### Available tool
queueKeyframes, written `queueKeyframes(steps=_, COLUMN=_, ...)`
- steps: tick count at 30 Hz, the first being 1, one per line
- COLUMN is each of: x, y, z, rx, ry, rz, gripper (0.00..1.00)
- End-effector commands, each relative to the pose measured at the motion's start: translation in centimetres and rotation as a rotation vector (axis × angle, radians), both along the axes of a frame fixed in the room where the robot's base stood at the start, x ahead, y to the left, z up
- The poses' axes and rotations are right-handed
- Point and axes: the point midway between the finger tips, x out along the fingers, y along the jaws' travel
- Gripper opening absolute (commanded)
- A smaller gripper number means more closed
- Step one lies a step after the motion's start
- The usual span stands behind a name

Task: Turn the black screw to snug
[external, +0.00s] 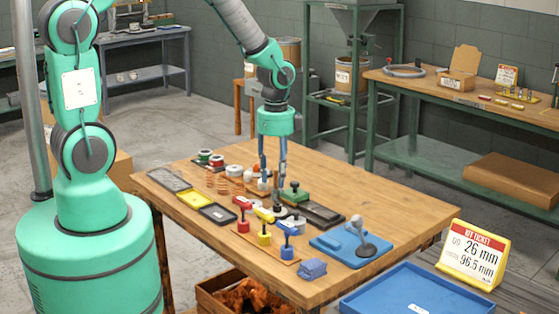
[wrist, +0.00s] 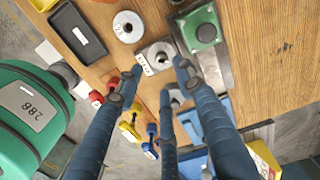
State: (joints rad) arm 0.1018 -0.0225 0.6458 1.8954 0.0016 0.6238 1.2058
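My gripper (external: 273,178) points down over the middle of the wooden table, just above the small parts. Its blue fingers are spread apart in the wrist view (wrist: 155,82), with nothing held between them. A labelled metal disc (wrist: 157,58) with a dark centre lies beyond the fingertips there. A second grey round part (wrist: 177,99) is partly hidden by the fingers. I cannot single out the black screw for certain; the dark centre of the labelled disc may be it. A green block (external: 294,193) on a dark bar stands right of the fingers, also in the wrist view (wrist: 206,33).
Red, yellow and blue handled tools (external: 264,237) stand in front. A blue base with a grey knobbed lever (external: 362,246) is at the right corner. Black and yellow trays (external: 196,200) lie left, copper coils (external: 222,184) behind. The table's right rear (external: 360,185) is clear.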

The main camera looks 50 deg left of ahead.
Motion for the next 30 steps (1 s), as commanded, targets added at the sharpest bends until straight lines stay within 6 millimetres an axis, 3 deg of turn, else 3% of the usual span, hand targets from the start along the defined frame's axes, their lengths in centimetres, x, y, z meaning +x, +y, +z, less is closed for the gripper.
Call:
queueKeyframes(steps=3, x=0.0, y=0.0, z=1.8, rx=0.0, ry=-0.001, rz=0.0, gripper=0.38)
queueKeyframes(steps=9, x=0.0, y=0.0, z=3.4, rx=0.0, ry=0.0, rz=0.0, gripper=0.38)
queueKeyframes(steps=30, x=-0.1, y=0.0, z=3.9, rx=0.0, ry=0.0, rz=0.003, gripper=0.38)
